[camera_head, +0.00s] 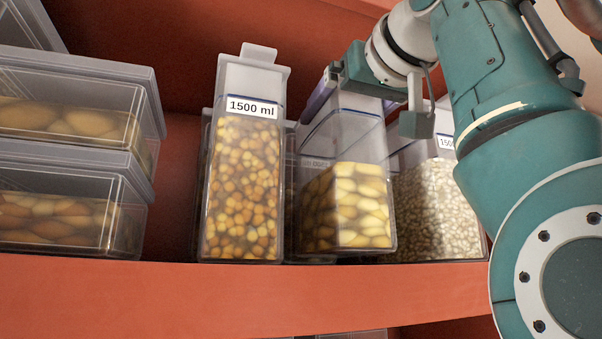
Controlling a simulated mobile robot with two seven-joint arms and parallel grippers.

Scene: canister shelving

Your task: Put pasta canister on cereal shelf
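A tall clear canister with large yellow pieces, perhaps pasta (345,205), stands at the front of the orange shelf (250,298), leaning slightly in the picture. My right gripper (366,108) comes from the upper right and has its fingers on either side of this canister's top. The left finger lies along its upper left side; whether the right finger touches it is unclear. The gripper hides part of the lid. My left gripper is not in view.
A canister labelled 1500 ml (240,185) with small orange-brown pieces stands close on the left. A canister of pale small grains (438,208) stands close on the right, partly behind my arm. Stacked clear boxes (70,215) fill the left side. More canisters stand behind.

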